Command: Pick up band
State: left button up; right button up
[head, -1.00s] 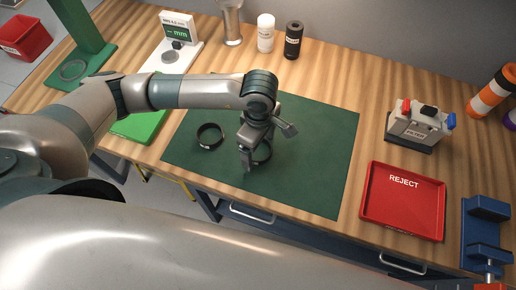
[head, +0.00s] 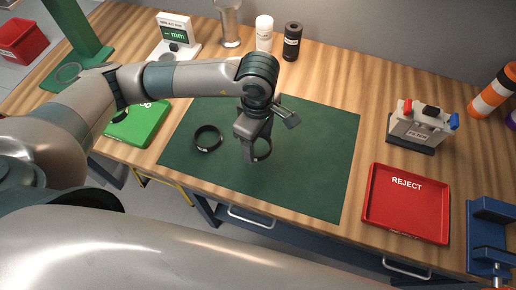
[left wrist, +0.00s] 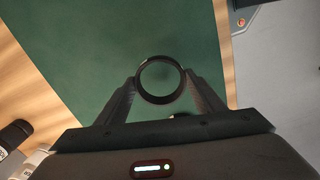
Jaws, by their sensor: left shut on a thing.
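A dark ring-shaped band (head: 263,149) is held by my left gripper (head: 254,154) above the green mat. In the left wrist view the same band (left wrist: 160,80) sits between the two fingertips of the left gripper (left wrist: 160,90), which press on its sides. A second black band (head: 208,138) lies flat on the left part of the mat, apart from the gripper. My right gripper does not show in either view.
The green mat (head: 310,185) is mostly clear. A red REJECT tray (head: 405,225) and a grey tester box (head: 418,125) stand to the right. A green tray (head: 135,127), a gauge (head: 176,35), a white bottle (head: 264,33) and a black bottle (head: 292,41) stand left and behind.

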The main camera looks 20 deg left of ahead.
pick_arm(q)
jog(key=s+d+r+b, duration=0.3)
jog(key=s+d+r, duration=0.4)
jog(key=s, duration=0.1)
jog(key=shift+s+d, duration=0.35)
jog(key=shift+s, duration=0.05)
